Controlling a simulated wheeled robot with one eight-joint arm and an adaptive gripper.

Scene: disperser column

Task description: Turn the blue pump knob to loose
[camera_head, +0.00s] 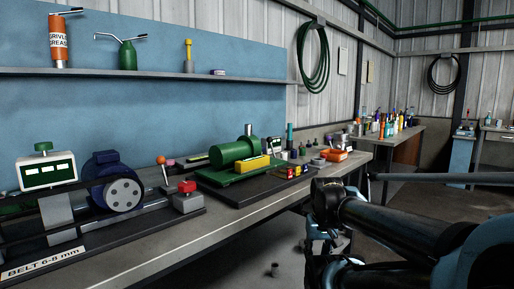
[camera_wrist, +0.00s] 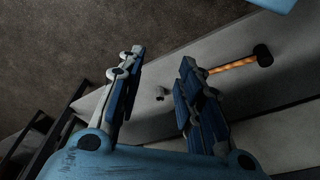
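A dark blue round pump-like unit (camera_head: 123,193) with a grey holed disc sits on the bench at the left. I cannot tell which part is the blue pump knob; no clearly blue knob shows. A red knob (camera_head: 187,187) on a grey block and an orange-topped lever (camera_head: 161,160) stand just right of the blue unit. My gripper (camera_head: 325,215) hangs in front of the bench edge, right of and apart from these. In the wrist view my gripper (camera_wrist: 162,58) is open, with its two fingers wide apart and nothing held between them.
A green machine (camera_head: 232,152) on a dark board stands mid-bench. A white gauge box (camera_head: 48,171) stands at the left. The wrist view shows a hammer (camera_wrist: 240,63) and a small grey cylinder (camera_wrist: 160,93) below.

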